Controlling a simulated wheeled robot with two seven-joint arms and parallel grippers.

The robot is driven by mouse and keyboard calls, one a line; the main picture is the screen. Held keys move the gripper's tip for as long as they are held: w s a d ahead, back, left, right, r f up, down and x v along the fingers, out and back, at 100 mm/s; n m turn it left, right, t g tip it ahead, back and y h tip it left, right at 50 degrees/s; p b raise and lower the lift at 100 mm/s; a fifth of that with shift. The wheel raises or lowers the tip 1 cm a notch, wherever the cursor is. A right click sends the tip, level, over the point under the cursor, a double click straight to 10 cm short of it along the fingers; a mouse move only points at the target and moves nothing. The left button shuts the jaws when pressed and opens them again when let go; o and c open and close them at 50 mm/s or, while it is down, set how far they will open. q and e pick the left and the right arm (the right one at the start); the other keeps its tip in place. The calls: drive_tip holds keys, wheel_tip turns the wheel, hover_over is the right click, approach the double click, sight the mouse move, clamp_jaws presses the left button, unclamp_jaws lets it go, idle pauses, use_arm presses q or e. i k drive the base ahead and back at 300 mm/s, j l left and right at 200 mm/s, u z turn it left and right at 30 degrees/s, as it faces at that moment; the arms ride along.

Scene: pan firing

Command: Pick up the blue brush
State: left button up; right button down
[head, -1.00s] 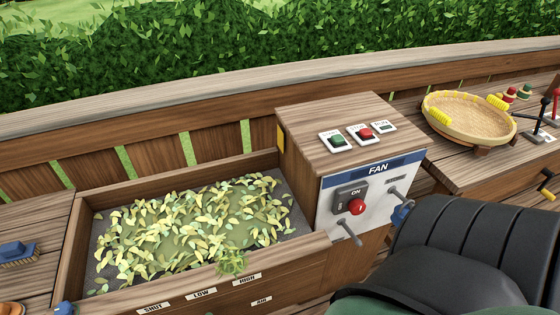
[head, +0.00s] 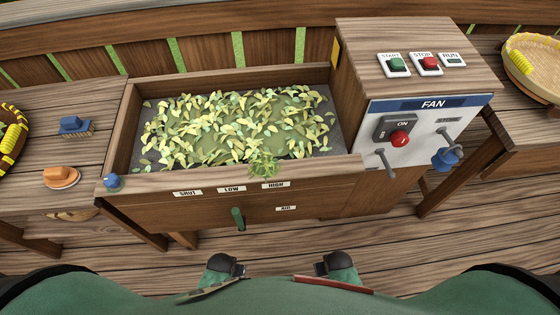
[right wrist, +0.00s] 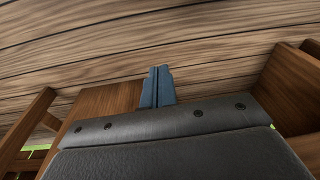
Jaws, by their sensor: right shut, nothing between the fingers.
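The blue brush (head: 75,124) lies on the wooden table at the left in the head view, bristles toward the front. It is left of the leaf-filled trough and nothing touches it. My right gripper (right wrist: 157,86) shows only in the right wrist view. Its blue-grey fingers are together and empty, with wooden planks beyond them, and the brush is not in that view. My left gripper is in neither current view.
An orange-topped brush-like item (head: 61,177) lies in front of the blue brush. A basket (head: 12,135) is at the left edge. The trough (head: 230,185) has a blue knob (head: 112,182) at its front left corner. The fan box (head: 420,65) stands right of it.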

sight(72, 127)
drive_tip(key=u, duration=1.55)
